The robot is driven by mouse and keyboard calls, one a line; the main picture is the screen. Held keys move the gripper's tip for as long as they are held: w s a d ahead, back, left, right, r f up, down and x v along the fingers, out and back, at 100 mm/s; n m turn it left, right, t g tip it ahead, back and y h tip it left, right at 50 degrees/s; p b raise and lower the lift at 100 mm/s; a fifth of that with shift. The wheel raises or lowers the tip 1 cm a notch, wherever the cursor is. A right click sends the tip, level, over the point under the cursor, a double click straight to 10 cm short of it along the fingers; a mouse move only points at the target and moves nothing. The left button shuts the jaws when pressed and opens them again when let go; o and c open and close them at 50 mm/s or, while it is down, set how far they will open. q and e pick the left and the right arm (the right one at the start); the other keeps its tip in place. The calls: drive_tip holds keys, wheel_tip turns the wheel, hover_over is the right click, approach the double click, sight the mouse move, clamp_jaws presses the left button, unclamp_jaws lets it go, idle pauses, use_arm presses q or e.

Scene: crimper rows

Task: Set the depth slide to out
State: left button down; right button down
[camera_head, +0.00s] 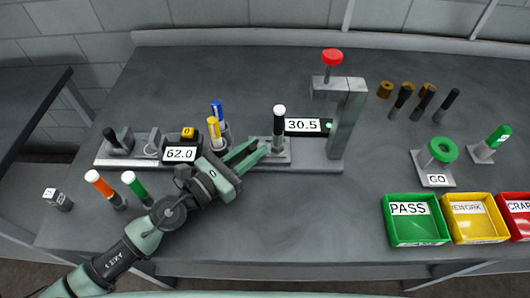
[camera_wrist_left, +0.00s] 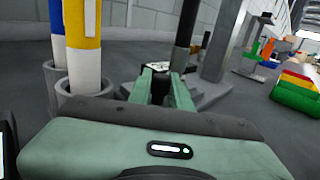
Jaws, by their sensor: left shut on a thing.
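My left gripper (camera_head: 255,151) reaches in from the left, low over the grey base plate (camera_head: 310,160) of the press. Its green fingers, also seen in the left wrist view (camera_wrist_left: 157,92), are closed on a small dark block with a pale top (camera_wrist_left: 158,70), probably the depth slide's grip. In the head view the fingers mostly hide that block. A black post with a white top (camera_head: 279,122) stands just beyond the fingertips; it also rises behind them in the left wrist view (camera_wrist_left: 185,35). My right gripper is not in view.
Blue (camera_head: 217,110) and yellow (camera_head: 213,130) handled tools stand in holders beside my left gripper. A 62.0 display (camera_head: 181,154) and a 30.5 display (camera_head: 303,125) flank it. The press column (camera_head: 345,125) carries a red knob (camera_head: 332,57). Green (camera_head: 415,231), yellow and red bins are at right.

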use_arm(q)
drive_tip(key=shift+a, duration=0.1)
drive_tip(key=c, duration=1.5)
unclamp_jaws()
drive_tip(key=shift+o, duration=1)
drive_tip(key=shift+a, duration=0.2)
